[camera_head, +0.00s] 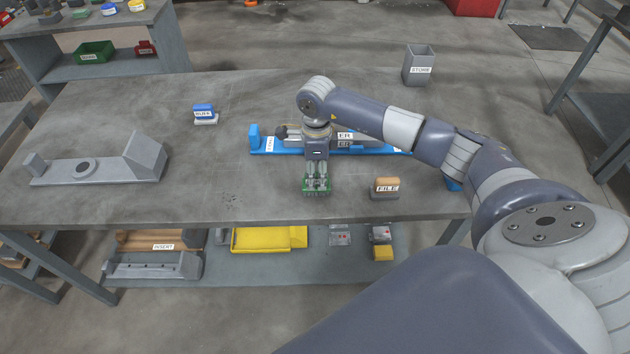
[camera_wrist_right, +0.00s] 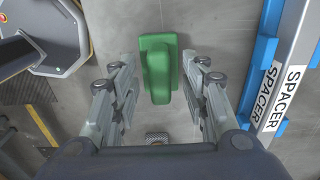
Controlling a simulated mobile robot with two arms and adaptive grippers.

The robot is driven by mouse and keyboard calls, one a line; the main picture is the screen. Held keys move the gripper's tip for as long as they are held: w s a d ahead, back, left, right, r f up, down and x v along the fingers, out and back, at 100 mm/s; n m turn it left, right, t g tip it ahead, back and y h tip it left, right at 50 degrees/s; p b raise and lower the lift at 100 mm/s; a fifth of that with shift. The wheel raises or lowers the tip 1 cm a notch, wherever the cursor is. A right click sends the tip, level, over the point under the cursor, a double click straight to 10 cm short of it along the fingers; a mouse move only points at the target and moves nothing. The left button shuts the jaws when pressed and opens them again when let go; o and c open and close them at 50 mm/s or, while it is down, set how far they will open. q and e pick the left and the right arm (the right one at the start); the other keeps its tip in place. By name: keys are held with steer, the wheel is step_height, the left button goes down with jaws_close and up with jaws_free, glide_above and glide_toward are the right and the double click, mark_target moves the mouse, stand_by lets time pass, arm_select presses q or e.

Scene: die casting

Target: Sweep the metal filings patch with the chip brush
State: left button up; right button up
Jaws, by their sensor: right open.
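The green chip brush (camera_head: 318,191) is on the grey workbench near its front edge. My right gripper (camera_head: 317,179) points down right over it and hides part of it. In the right wrist view the green brush (camera_wrist_right: 156,66) shows between the two open fingers, with gaps on both sides. A faint patch of dark specks (camera_head: 230,198), which looks like the metal filings, lies on the bench to the left of the brush. My left gripper is not in view.
A wooden-topped FILE block (camera_head: 385,188) stands just right of the brush. Behind it is a blue holder with spacers (camera_head: 268,146). A grey casting (camera_head: 100,168) is at left, a blue-and-white block (camera_head: 204,114) nearer the middle, and a grey bin (camera_head: 418,66) at the back.

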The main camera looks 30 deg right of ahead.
steer(key=shift+c, duration=0.6)
jaws_close()
steer(key=shift+r, duration=0.15)
steer(key=shift+r+p, duration=1.7)
steer(key=shift+r, duration=1.25)
